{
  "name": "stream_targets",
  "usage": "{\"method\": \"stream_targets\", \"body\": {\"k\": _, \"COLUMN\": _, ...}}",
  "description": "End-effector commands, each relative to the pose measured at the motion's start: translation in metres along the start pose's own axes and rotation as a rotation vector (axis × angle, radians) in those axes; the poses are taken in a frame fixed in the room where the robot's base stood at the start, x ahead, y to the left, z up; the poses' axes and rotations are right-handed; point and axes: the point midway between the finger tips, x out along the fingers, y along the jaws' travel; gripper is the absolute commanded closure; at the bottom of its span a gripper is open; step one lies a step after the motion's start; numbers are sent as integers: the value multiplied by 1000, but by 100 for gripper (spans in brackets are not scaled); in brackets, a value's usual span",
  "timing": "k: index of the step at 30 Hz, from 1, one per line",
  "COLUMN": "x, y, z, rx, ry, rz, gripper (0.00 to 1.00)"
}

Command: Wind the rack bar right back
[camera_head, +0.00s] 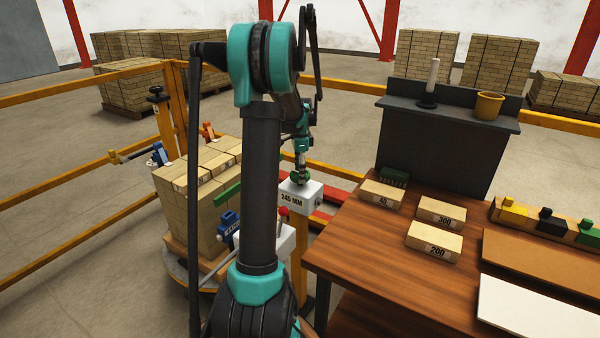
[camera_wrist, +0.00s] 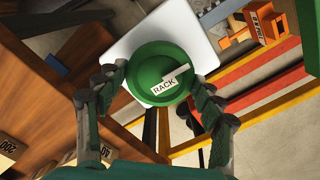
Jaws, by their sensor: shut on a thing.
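A round green knob labelled RACK (camera_wrist: 150,64) sits on top of a white box (camera_head: 303,201) marked 245 MM. My gripper (camera_wrist: 157,77) has one finger on each side of the knob, shut on it. In the head view my gripper (camera_head: 301,172) points down onto the box top and mostly hides the knob. My arm hides the stretch between bar and box.
A wooden table (camera_head: 370,240) at right holds blocks marked 300 (camera_head: 441,209) and 200 (camera_head: 434,240). A blue part (camera_head: 228,224) and a red-knobbed lever (camera_head: 283,211) are close beside my arm. Orange rails (camera_head: 75,182) fence the left side.

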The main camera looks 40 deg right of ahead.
Motion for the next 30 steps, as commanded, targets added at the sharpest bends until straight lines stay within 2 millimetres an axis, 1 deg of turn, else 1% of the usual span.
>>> {"method": "stream_targets", "body": {"k": 30, "x": 0, "y": -1, "z": 0, "rx": -963, "ry": 1, "rz": -1, "gripper": 61}}
